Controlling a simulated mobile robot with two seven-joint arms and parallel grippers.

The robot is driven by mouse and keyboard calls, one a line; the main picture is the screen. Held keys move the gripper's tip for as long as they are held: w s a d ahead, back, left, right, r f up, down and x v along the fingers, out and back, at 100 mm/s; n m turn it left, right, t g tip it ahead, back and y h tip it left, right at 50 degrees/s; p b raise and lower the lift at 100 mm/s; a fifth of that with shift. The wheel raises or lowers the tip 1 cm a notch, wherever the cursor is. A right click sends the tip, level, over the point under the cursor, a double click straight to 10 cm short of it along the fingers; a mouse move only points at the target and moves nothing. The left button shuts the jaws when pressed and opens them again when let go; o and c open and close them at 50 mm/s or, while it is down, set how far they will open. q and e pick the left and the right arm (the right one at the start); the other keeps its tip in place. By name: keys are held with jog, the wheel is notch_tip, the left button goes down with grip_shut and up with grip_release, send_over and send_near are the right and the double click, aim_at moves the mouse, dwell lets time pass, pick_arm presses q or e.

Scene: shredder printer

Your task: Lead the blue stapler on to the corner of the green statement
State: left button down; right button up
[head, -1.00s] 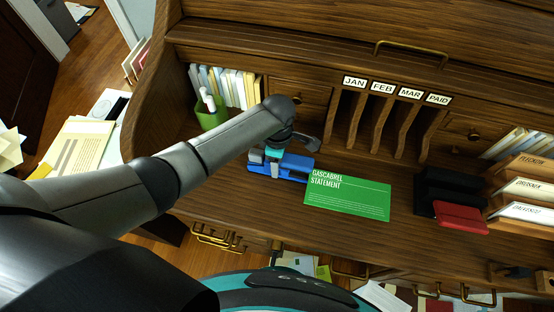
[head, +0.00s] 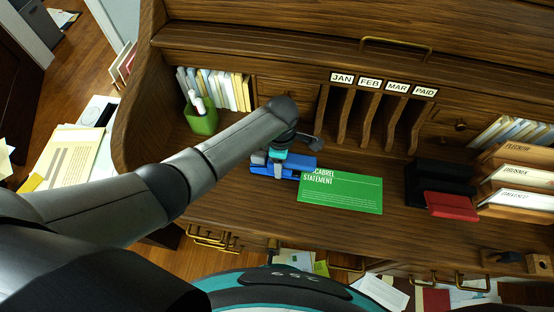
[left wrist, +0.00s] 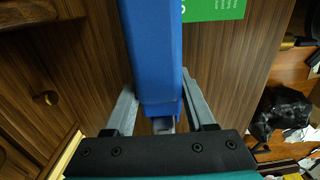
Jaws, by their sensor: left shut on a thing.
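The blue stapler (head: 298,161) lies on the desk, partly hidden by my left arm. It also fills the upper middle of the left wrist view (left wrist: 152,55). My left gripper (head: 268,164) is shut on the stapler near its left end, with one finger on each side in the left wrist view (left wrist: 160,108). The green statement (head: 341,193) lies flat on the desk to the right. The stapler's right end overlaps the statement's upper left corner and hides the first letters of its title. The statement also shows beside the stapler in the left wrist view (left wrist: 214,9). My right gripper is not in view.
A green pen cup (head: 203,122) and upright papers stand at the back left. Labelled slots (head: 375,115) line the back. A black holder (head: 440,180), a red pad (head: 450,206) and letter trays (head: 515,203) stand at right. Bare desk lies in front of the statement.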

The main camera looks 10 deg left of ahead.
pick_arm(q)
jog(key=shift+d+r, duration=0.1)
jog(key=shift+d, duration=0.2)
jog(key=shift+c, duration=0.8)
grip_release()
jog(key=shift+s+a, duration=0.1)
notch_tip(320, 180, up, 15)
jog(key=p, duration=0.5)
